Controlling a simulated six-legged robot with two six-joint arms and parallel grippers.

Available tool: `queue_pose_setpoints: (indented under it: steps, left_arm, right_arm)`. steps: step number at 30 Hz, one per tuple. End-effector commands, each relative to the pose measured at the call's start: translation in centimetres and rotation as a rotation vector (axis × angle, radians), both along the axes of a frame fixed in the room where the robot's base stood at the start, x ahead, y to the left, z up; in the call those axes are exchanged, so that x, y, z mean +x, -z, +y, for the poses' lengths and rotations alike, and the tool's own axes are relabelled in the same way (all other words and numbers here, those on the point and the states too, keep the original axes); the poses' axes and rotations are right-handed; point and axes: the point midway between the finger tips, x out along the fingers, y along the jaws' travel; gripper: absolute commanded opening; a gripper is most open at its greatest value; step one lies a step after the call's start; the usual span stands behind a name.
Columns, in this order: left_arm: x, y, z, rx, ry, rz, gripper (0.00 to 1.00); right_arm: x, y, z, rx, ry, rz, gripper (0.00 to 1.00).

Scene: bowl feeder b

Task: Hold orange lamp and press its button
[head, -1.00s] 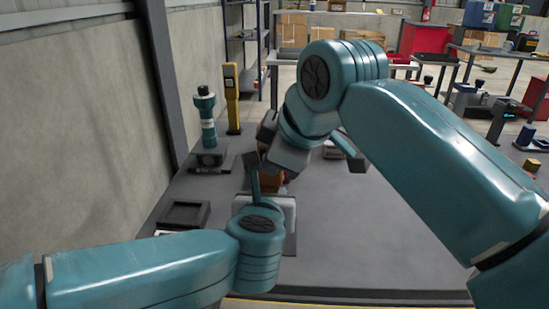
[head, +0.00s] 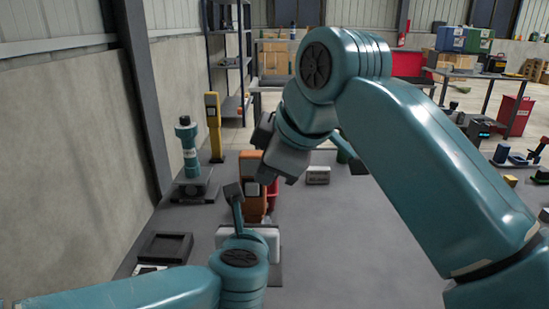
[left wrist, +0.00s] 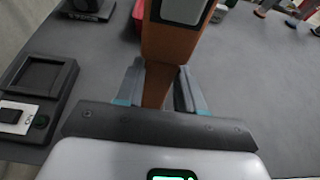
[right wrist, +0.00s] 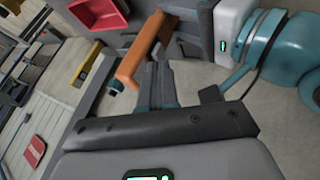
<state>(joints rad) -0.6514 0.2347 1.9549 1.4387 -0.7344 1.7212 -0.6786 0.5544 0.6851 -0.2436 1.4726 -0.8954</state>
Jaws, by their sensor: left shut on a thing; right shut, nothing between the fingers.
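The orange lamp (head: 250,179) stands upright beyond my left gripper in the head view, its upper part partly covered by my right gripper. My left gripper (left wrist: 160,88) is shut on the lamp's orange body, with one finger on each side; it also shows low in the head view (head: 250,212). A pale panel shows on the lamp in the left wrist view. My right gripper (right wrist: 158,80) is shut and empty, its fingertips close beside the orange body in the right wrist view. I cannot tell whether they touch. The button cannot be made out clearly.
A black tray (head: 166,247) lies at the table's left. A teal device (head: 190,150) and a yellow device (head: 213,128) stand behind it. A red bin (head: 272,196) is just behind the lamp, a small pale box (head: 317,175) farther right. The table's front right is clear.

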Motion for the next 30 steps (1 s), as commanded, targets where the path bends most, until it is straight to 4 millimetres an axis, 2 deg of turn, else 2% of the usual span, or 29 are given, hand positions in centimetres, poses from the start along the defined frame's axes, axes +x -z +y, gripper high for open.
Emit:
queue_pose_setpoints:
  steps: [3,9,25,26,28,30]
  left_arm:
    - [-0.1,0.4,-0.1,0.001,0.002,0.008,0.0]
    - [0.0,0.4,0.0,0.002,0.0,0.008,0.0]
    - [0.0,0.4,0.1,0.004,-0.002,0.007,0.0]
    - [0.0,0.4,0.1,0.004,-0.002,0.007,0.41]
    - [0.0,0.3,0.1,0.004,-0.002,0.006,0.64]
    - [0.0,0.3,0.1,0.003,-0.001,0.005,0.67]
  right_arm:
    - [-1.3,-2.2,-0.8,0.004,-0.002,-0.002,0.0]
    - [-2.1,-3.5,-1.4,0.002,-0.005,0.002,0.0]
    - [-2.5,-3.9,-1.6,0.002,-0.006,0.005,0.0]
    - [-2.5,-3.9,-1.6,0.002,-0.006,0.005,0.0]
    - [-2.5,-3.9,-1.6,0.002,-0.006,0.005,0.0]
    - [-2.5,-3.9,-1.6,0.002,-0.006,0.005,0.0]
